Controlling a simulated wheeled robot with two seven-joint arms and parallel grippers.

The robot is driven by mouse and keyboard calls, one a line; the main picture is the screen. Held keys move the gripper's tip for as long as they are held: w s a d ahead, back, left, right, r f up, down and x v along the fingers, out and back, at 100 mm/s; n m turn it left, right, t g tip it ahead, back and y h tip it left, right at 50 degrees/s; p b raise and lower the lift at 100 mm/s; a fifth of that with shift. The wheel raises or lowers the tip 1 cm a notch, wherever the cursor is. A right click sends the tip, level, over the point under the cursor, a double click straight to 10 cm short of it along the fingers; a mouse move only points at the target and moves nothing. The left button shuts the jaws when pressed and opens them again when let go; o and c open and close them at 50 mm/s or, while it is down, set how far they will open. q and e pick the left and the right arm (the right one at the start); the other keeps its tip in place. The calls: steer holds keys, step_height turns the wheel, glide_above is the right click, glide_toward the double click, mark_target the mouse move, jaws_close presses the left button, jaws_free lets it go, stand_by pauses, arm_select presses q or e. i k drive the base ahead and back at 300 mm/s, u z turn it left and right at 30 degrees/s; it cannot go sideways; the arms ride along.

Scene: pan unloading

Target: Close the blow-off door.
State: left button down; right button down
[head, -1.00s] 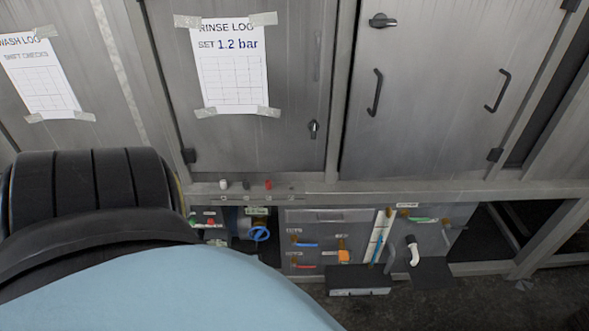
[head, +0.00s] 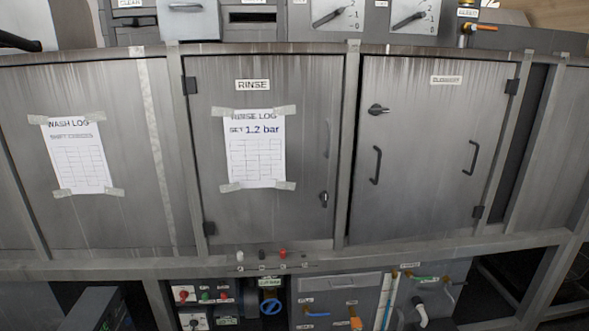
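The blow-off door (head: 425,150) is the grey metal door at the right in the head view. Its small label (head: 446,79) is too blurred to read surely. It has a dark latch knob (head: 377,109) at the upper left, two black bar handles (head: 376,165) and (head: 471,157), and hinges (head: 512,86) on its right edge. A thin dark line runs down its left edge; I cannot tell whether the door is slightly ajar or flush. Neither of my grippers is in view.
The rinse door (head: 305,130) with a taped rinse log (head: 254,150) is to the left, beside a panel with a wash log (head: 77,155). Gauges (head: 413,18) sit above. A ledge (head: 330,257) runs below the doors, over valves and a blue handwheel (head: 271,307).

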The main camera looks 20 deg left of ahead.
mark_target(422, 167)
steer(key=u, duration=0.45)
steer(key=i, duration=0.6)
steer(key=z, duration=0.5)
steer(key=i, duration=0.7)
steer(key=z, duration=0.7)
